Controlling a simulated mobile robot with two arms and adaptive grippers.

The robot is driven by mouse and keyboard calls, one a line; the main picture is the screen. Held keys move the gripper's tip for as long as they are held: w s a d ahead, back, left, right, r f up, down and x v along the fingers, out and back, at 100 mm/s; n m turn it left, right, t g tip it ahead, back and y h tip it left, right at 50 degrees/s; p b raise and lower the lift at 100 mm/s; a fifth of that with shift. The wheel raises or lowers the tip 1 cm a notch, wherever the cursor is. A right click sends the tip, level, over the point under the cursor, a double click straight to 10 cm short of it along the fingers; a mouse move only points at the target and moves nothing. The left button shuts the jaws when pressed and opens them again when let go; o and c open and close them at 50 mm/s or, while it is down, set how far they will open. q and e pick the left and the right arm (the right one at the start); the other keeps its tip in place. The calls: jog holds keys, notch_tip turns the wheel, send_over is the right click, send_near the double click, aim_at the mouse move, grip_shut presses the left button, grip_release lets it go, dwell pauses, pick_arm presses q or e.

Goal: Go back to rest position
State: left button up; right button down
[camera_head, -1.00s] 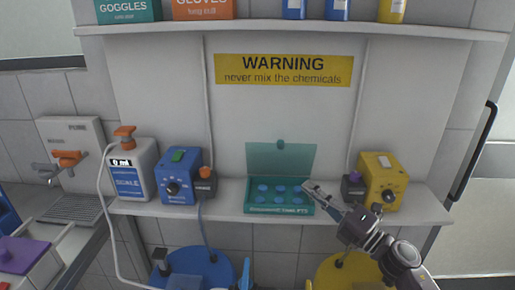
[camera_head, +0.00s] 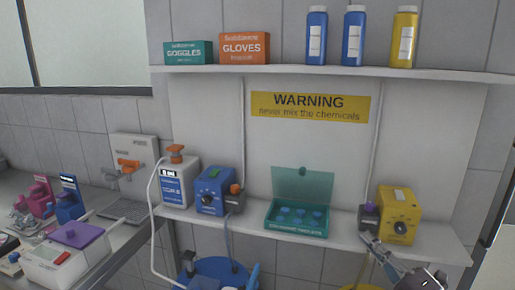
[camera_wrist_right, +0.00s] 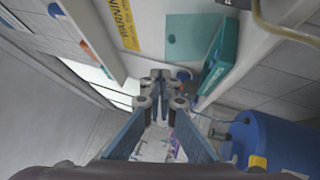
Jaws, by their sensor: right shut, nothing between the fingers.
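My right gripper (camera_head: 368,241) is at the lower right of the head view, just below the shelf's front edge and under the yellow pump box. In the right wrist view its fingers (camera_wrist_right: 160,82) meet at the tips with nothing between them. The teal tablet box (camera_head: 296,231) stands on the shelf with its lid up and several round blue tablets inside. The gripper is to the right of this box and apart from it. The box also shows in the right wrist view (camera_wrist_right: 219,62). My left gripper is not in view.
The lower shelf (camera_head: 340,239) also bears a white scale bottle (camera_head: 173,188), a blue box (camera_head: 210,191) and a yellow box (camera_head: 399,214). Bottles and cartons stand on the upper shelf (camera_head: 400,76). A blue round tank (camera_head: 225,268) is below. A side bench at left holds several devices.

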jog(key=s+d+f+m+g+h, duration=0.1)
jog(key=s+f+m+g+h, duration=0.3)
jog(key=s+f+m+h, duration=0.45)
jog(key=s+d+f+m+g+h, duration=0.1)
jog(key=s+f+m+g+h, duration=0.3)
jog(key=f+m, duration=0.75)
jog(key=s+a+f+m+g+y, duration=0.1)
jog(key=s+a+f+g, duration=0.15)
jog(key=s, duration=0.45)
jog(key=s+a+f+m+g+y, duration=0.1)
jog(key=s+a+f+g, duration=0.2)
jog(key=s, duration=0.4)
jog(key=s+a+f+m+g+y, duration=0.1)
jog(key=s+a+f+g+y, duration=0.15)
jog(key=s+a, duration=0.4)
notch_tip(320, 180, down, 25)
jog(key=s+d+h, duration=0.1)
jog(key=s+d, duration=0.1)
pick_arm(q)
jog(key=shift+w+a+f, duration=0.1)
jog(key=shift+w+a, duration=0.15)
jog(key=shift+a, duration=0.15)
pick_arm(e)
jog(key=s+d+f+g, duration=0.1)
jog(key=s+d+f, duration=0.2)
jog(key=s+f, duration=1.4)
jog(key=shift+s+f+n+g, duration=0.15)
jog(key=shift+s+n+g, duration=0.15)
jog(key=shift+s+g, duration=0.1)
